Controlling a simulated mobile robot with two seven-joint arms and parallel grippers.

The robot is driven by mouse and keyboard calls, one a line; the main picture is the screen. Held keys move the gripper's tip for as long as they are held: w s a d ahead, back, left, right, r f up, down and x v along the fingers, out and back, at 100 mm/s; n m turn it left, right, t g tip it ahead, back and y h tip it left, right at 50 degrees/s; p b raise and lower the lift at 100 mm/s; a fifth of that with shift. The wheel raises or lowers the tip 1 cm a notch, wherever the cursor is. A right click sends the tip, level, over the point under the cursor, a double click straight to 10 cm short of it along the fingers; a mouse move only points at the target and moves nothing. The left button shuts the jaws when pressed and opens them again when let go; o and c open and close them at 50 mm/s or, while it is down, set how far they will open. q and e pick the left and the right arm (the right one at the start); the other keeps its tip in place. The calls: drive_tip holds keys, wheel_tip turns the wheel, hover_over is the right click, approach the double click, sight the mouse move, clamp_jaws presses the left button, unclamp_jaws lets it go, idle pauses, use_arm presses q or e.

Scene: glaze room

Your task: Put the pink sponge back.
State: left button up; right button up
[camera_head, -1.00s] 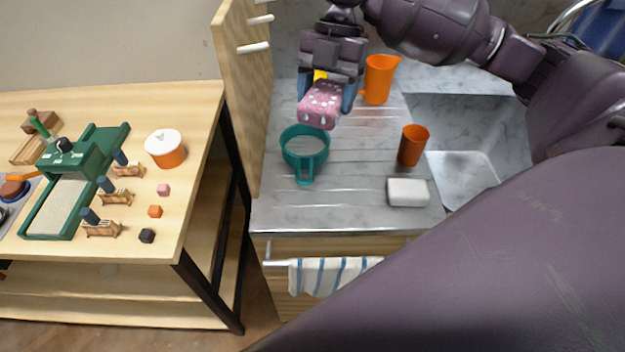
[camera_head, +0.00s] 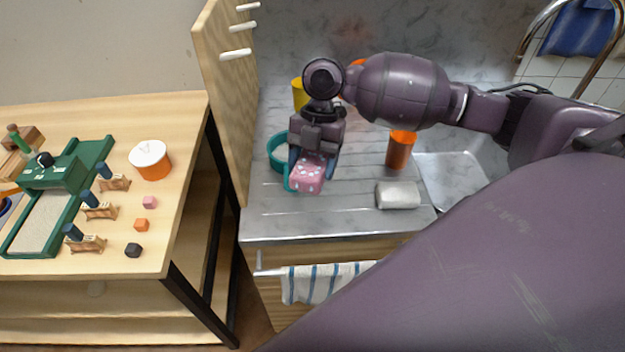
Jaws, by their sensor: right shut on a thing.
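The pink sponge (camera_head: 308,176) is a small block with pale spots. My right gripper (camera_head: 311,162) is shut on it and holds it over the grooved metal drainboard (camera_head: 275,222), in front of the teal sieve (camera_head: 277,153). The gripper and sponge hide much of the sieve. I cannot tell how far the sponge is above the drainboard. A white block (camera_head: 398,195) lies on the drainboard to the right of the sponge. My left gripper is not in view.
An orange cup (camera_head: 400,150) stands behind the white block, near the sink basin (camera_head: 450,178). A yellow cup (camera_head: 298,95) stands behind the sieve. A wooden panel with pegs (camera_head: 226,100) borders the drainboard on the left. The drainboard's front strip is clear.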

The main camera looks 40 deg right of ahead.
wheel_tip(320, 180, down, 5)
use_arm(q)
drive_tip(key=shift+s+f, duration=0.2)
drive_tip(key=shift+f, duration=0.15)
use_arm(e)
drive_tip(key=shift+f, duration=0.1)
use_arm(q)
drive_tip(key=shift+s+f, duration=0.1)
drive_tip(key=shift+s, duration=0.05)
use_arm(e)
drive_tip(key=shift+f, duration=0.15)
use_arm(q)
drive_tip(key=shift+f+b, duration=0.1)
drive_tip(key=shift+b, duration=0.2)
use_arm(e)
drive_tip(key=shift+f, duration=0.45)
drive_tip(key=o, duration=0.9)
drive_tip(key=shift+c, duration=0.2)
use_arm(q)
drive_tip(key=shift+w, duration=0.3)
